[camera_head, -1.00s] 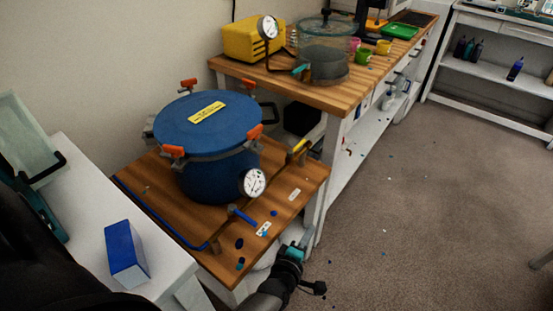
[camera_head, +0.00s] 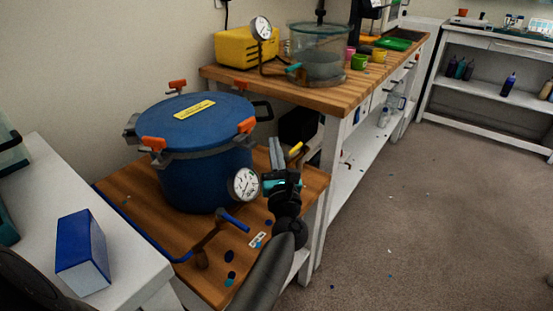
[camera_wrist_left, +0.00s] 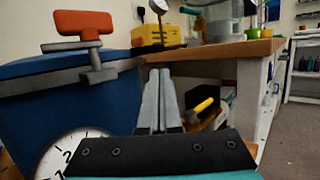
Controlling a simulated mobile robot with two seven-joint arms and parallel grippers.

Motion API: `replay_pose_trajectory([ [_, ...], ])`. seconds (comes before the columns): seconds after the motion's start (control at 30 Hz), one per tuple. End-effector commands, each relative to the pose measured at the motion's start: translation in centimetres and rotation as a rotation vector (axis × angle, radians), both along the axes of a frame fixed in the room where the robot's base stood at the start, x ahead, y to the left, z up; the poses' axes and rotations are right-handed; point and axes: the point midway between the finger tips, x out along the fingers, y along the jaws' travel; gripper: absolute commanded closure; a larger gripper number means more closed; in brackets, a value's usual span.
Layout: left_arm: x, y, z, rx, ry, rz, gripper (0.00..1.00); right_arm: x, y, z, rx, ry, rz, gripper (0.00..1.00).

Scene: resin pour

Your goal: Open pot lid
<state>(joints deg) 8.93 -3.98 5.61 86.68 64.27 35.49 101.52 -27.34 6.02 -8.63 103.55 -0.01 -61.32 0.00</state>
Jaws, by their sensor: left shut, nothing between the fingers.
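The blue pot (camera_head: 205,180) stands on the wooden bench, with its blue lid (camera_head: 200,122) lying on top. Orange-handled clamps sit around the rim; one is the front right clamp (camera_head: 247,126), another the front left clamp (camera_head: 153,144). In the left wrist view an orange clamp (camera_wrist_left: 84,23) stands close at the upper left, by the lid's edge. A round gauge (camera_head: 245,184) is on the pot's front. My left gripper (camera_head: 275,145) is shut and empty, upright just right of the gauge and apart from the clamps. My right gripper is out of view.
A blue box (camera_head: 82,252) rests on a white table at the left. A blue-handled valve (camera_head: 234,218) stands at the bench's front. A yellow pump (camera_head: 244,46) and a glass chamber (camera_head: 318,50) stand on the longer wooden counter behind.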

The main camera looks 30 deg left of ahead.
Motion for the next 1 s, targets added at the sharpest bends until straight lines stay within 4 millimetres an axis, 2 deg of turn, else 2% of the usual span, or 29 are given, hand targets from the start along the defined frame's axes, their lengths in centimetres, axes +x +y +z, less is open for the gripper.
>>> replay_pose_trajectory([
  [0.1,1.6,1.3,0.6,0.003,-0.001,0.000,1.00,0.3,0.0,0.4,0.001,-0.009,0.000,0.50],
  [0.33,3.4,2.8,1.2,0.005,0.003,-0.001,1.00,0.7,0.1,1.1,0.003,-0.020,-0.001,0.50],
  [1.0,3.7,3.1,1.9,-0.006,-0.005,0.000,1.00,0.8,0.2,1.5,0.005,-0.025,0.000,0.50],
])
